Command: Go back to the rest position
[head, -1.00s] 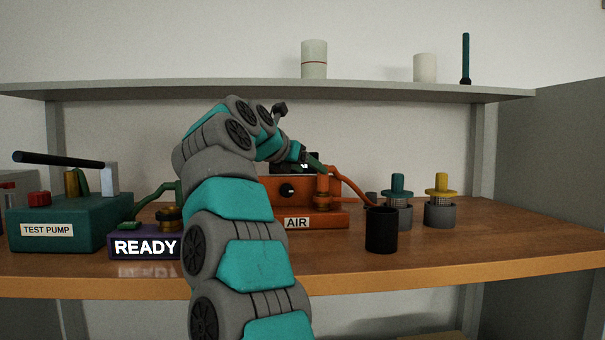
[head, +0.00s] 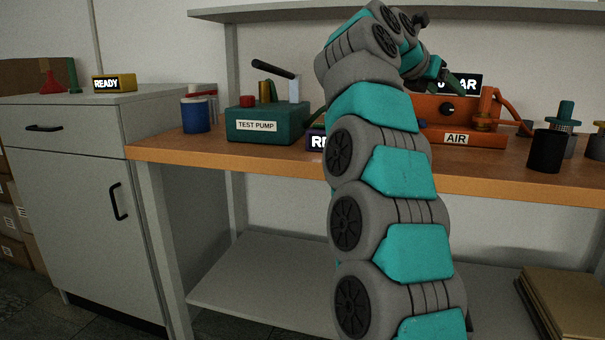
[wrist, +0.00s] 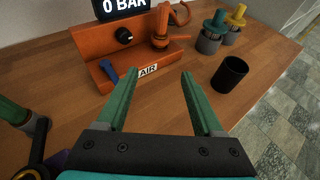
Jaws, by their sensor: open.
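My gripper (wrist: 158,76) is open, with its two green fingers spread and nothing between them in the wrist view. It hangs above the wooden bench (wrist: 165,103), in front of the orange AIR unit (wrist: 100,70). In the head view my arm rises through the middle and bends at the top toward the AIR unit (head: 474,138). The AIR unit's display reads 0 BAR in the wrist view.
A black cup (wrist: 229,75) stands right of my gripper, with teal-topped (wrist: 213,32) and yellow-topped (wrist: 234,22) pieces behind it. The green test pump (head: 266,125) and a blue container (head: 196,115) stand left on the bench. A grey cabinet (head: 75,180) stands further left. A shelf (head: 290,14) runs above.

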